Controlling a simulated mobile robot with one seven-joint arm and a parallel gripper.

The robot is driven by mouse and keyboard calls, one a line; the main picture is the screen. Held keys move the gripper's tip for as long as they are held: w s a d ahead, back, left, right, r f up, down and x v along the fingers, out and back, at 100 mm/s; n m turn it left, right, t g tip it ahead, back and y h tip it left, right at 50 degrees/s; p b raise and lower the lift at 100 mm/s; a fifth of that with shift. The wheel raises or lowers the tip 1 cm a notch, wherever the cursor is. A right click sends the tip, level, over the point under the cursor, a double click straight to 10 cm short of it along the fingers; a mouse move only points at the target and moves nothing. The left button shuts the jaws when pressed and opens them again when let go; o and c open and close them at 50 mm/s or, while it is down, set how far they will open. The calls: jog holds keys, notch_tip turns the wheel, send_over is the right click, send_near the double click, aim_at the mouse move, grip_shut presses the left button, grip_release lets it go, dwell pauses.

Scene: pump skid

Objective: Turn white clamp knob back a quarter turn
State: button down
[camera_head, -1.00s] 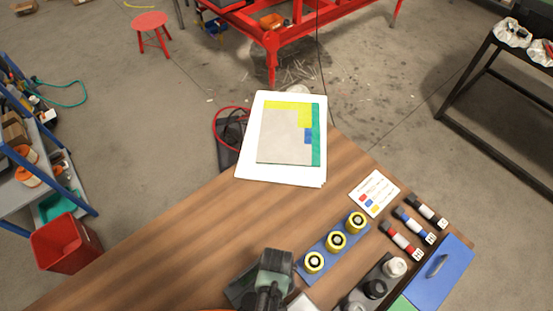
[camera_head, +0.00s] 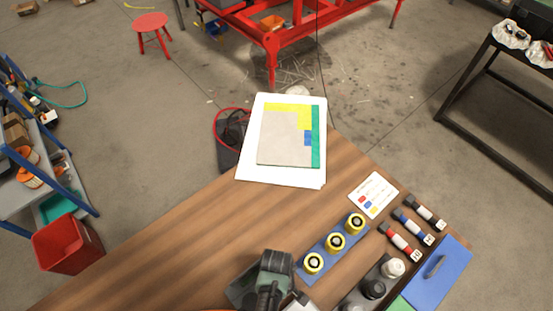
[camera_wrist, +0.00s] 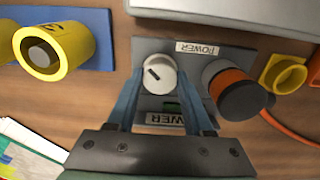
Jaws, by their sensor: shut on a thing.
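The white knob (camera_wrist: 160,74) stands on a grey plate (camera_wrist: 150,50) in the wrist view. A short dark mark on its face runs diagonally, from upper left to lower right. My gripper (camera_wrist: 161,84) is shut on it, one blue finger on each side. A "POWER" label (camera_wrist: 198,48) is on the plate, and a small green part (camera_wrist: 172,108) shows between the fingers. In the head view my wrist hides the knob and the fingertips.
An orange and black knob (camera_wrist: 235,88) stands close right of my fingers, with a yellow ring (camera_wrist: 283,73) beyond. A yellow cylinder (camera_wrist: 55,50) stands on a blue plate at left. A light grey box edge (camera_wrist: 230,15) is above. The bench's left part (camera_head: 170,240) is clear.

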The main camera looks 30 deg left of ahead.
dwell(0.4)
jog(key=shift+c, duration=1.4)
grip_release()
jog(key=shift+r, duration=0.1)
notch_tip(320, 180, up, 13)
